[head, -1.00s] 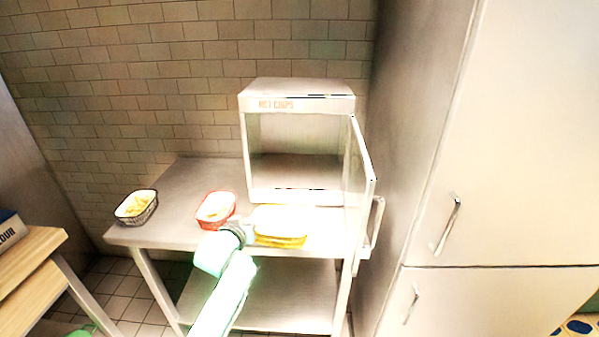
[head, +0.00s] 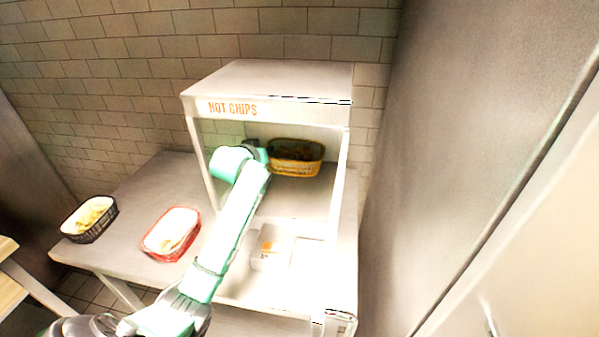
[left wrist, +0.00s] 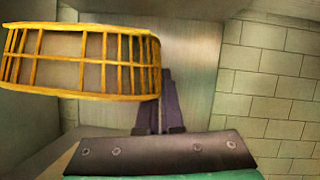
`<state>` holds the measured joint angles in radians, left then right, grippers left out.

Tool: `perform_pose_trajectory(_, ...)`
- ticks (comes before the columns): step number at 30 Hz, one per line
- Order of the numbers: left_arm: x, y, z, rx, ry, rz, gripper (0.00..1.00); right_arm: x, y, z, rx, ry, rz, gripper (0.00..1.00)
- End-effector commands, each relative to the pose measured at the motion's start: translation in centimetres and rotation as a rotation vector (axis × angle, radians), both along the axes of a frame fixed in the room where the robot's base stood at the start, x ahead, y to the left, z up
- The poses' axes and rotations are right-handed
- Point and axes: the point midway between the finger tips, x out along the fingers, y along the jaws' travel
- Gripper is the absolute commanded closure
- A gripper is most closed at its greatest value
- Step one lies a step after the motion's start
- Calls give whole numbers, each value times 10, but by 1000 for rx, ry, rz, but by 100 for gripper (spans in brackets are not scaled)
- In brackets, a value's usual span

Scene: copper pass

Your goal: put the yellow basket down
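The yellow basket (head: 295,158) is inside the open-fronted metal cabinet marked HOT CHIPS (head: 270,83), towards its back. Its contents look dark and unclear. My left gripper (head: 262,155) reaches into the cabinet at the basket's left end. In the left wrist view the basket (left wrist: 85,62) fills the upper left, and the dark fingers (left wrist: 165,100) are close together at its end wall, seeming to pinch it. The basket hides part of the fingers. Whether its base touches the cabinet floor cannot be told. My right gripper is not in view.
A red basket (head: 171,234) and a black basket (head: 90,219), both with pale chips, stand on the metal table (head: 150,190) left of the cabinet. A white object with an orange mark (head: 268,246) shows by the cabinet front. A tall metal wall (head: 470,150) bounds the right.

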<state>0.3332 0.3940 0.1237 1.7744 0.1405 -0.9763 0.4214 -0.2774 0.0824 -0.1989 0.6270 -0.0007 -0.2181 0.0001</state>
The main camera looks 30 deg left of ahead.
Motion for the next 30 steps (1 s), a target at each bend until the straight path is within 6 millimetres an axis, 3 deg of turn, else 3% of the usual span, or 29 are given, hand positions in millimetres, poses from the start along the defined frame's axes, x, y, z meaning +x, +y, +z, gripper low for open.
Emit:
perform_pose_trajectory(4,-2,0,-30,-3,8,1,100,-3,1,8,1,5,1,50)
perform_pose_trajectory(9,-2,0,-62,-2,4,1,100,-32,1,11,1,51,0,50)
perform_pose_trajectory(12,-2,0,-82,-2,5,1,100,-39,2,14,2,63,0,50)
perform_pose_trajectory(15,-2,0,-96,-2,2,0,100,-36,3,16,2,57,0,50)
perform_pose_trajectory(21,-2,0,-99,0,0,0,100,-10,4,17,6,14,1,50)
perform_pose_trajectory(24,-2,0,-102,0,1,0,100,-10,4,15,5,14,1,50)
perform_pose_trajectory(27,-3,0,-101,1,1,-1,67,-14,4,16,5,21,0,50)
perform_pose_trajectory(30,-2,0,-101,1,1,-1,67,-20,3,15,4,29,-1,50)
